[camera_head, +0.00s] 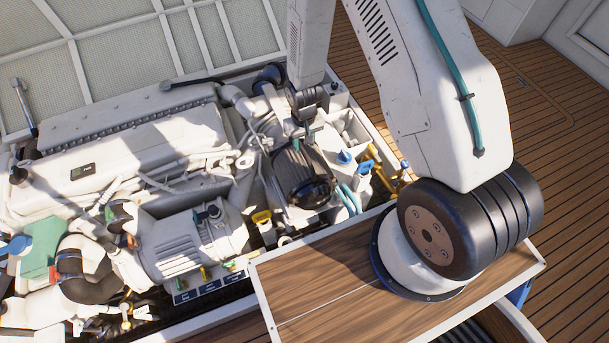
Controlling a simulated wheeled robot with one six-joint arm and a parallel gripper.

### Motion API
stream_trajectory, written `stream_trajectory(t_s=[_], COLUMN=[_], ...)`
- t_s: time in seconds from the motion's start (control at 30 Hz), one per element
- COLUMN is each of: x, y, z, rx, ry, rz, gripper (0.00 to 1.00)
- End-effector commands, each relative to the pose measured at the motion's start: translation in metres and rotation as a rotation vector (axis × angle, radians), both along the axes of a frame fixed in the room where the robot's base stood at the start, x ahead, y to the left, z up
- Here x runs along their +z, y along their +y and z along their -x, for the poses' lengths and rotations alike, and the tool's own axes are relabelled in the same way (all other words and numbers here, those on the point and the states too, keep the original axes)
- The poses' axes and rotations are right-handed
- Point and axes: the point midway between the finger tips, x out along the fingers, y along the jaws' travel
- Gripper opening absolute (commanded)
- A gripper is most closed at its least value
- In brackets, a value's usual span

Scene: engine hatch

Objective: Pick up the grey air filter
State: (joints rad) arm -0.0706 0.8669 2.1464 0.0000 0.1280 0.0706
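A dark grey ribbed cylinder with a black end (300,180), which looks like the grey air filter, lies in the engine bay right of the engine's middle. Its black end faces toward the front. My gripper (303,138) reaches down from above and is at the filter's far upper end. Its fingertips are small and partly lost against the dark parts, so I cannot tell whether they touch the filter or how far apart they are.
The white engine block (150,135) fills the left of the bay. Hoses and a blue-capped white bottle (346,160) stand close to the filter's right. A yellow-handled part (262,218) is at its front left. A wooden panel (310,295) lies in front.

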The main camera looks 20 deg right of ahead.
Motion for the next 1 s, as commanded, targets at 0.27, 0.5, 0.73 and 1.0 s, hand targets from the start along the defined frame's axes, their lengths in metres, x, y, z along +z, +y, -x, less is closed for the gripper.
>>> stream_trajectory(t_s=[0.27, 0.5, 0.73, 1.0], x=[-0.036, -0.062, -0.064, -0.064], y=[-0.002, -0.002, -0.002, -0.002], z=[0.003, 0.003, 0.002, 0.002], rx=[0.000, 0.000, 0.000, 0.000], ry=[0.003, 0.001, 0.000, 0.000], rz=[0.000, 0.000, 0.000, 0.000], gripper=[0.37, 0.37, 0.37, 0.00])
